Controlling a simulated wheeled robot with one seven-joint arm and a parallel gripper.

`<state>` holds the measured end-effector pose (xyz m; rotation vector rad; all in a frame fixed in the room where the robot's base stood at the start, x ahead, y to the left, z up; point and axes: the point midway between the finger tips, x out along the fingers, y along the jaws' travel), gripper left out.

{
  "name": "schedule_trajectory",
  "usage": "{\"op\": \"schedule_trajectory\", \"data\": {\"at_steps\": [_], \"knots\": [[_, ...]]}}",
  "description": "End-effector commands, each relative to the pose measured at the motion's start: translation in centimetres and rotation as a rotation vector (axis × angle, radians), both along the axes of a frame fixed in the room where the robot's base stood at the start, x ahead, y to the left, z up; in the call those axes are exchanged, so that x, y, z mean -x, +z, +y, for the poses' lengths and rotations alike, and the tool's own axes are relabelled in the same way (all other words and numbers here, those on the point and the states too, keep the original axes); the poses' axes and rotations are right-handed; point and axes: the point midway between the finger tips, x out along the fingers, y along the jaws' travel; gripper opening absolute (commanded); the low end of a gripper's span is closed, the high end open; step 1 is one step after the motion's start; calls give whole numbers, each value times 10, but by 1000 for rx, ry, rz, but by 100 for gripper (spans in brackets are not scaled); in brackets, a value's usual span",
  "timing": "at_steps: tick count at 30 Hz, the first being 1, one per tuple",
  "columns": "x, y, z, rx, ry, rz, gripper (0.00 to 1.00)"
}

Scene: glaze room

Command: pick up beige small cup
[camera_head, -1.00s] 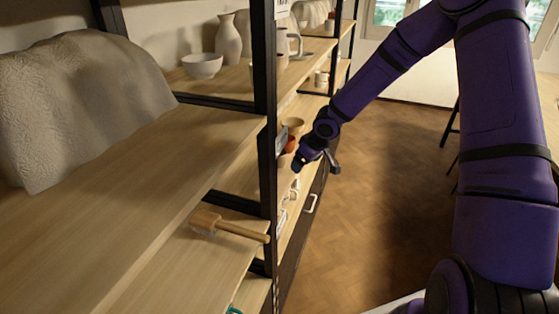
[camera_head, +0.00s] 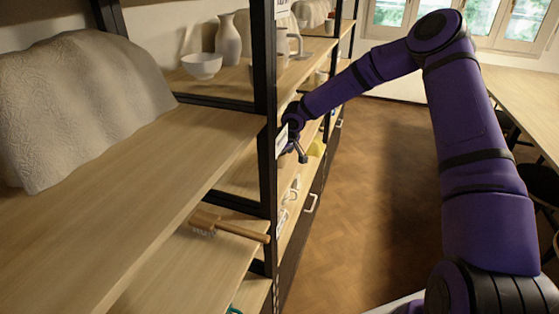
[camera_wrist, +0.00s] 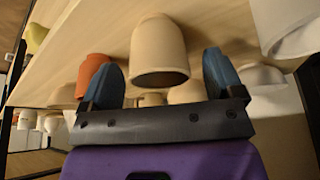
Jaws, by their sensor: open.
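In the wrist view a beige small cup (camera_wrist: 158,45) is between the two dark blue fingers of my gripper (camera_wrist: 160,66). The fingers are open, one on each side of the cup, with gaps visible on both sides. The cup's rim end points toward the palm in the picture. In the head view my gripper is at the middle shelf, partly behind the black post, and the cup is hidden there.
An orange cup (camera_wrist: 92,72) is left of the gripper and a white cup (camera_wrist: 262,76) right of it. A larger pale vessel (camera_wrist: 285,25) is at the upper right. The black shelf post (camera_head: 266,140) stands close to my wrist. A wooden brush (camera_head: 230,227) lies lower.

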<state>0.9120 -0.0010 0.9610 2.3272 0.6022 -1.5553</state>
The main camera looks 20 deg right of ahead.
Motion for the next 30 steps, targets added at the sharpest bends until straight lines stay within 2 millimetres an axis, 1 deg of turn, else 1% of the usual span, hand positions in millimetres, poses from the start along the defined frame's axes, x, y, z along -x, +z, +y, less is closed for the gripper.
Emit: {"op": "schedule_trajectory", "data": {"at_steps": [1, 3, 6, 14, 15, 17, 18, 22, 30], "knots": [[-2, -7, 2, -1, 2, 1, 87], [-5, -14, 3, -1, 0, 0, 87], [-7, -20, 4, 0, -1, 0, 87], [-8, -22, 4, 0, 0, -1, 87], [-8, -21, 4, 0, 0, -1, 82], [-8, -22, 4, 0, 0, -1, 68], [-8, -22, 4, 0, 0, -1, 59], [-8, -22, 4, 0, 0, -1, 30], [-8, -21, 4, 0, 0, -1, 30]]}}
